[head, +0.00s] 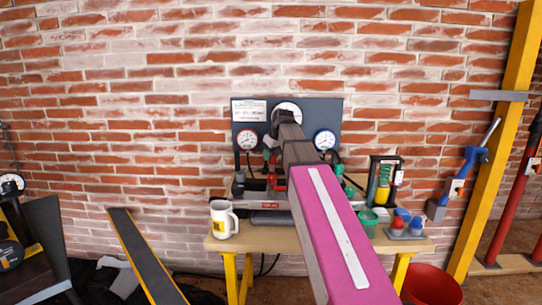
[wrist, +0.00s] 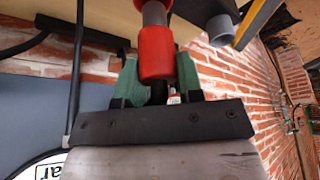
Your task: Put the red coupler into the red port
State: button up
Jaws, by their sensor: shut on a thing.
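The red coupler (wrist: 156,52) shows in the wrist view as a thick red sleeve with a grey metal piece at its upper end in the picture. My gripper (wrist: 158,82) has green fingers on either side of the coupler and is shut on it. In the head view my pink and dark arm covers much of the test panel (head: 237,110), and the coupler cannot be clearly told there. Red parts (head: 276,180) show low at the panel, beside my arm. I cannot tell whether one is the red port. Contact between coupler and port is not visible.
A red-rimmed gauge (head: 247,139) and a blue-rimmed gauge (head: 324,139) flank my arm. A yellow post (head: 497,130) rises farther right.

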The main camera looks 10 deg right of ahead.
aim_at(271, 163)
jog(key=shift+f, duration=2.1)
dwell(1.5)
jog(key=o, duration=1.5)
jog(key=shift+r, duration=4.05)
jog(key=shift+s, duration=0.1)
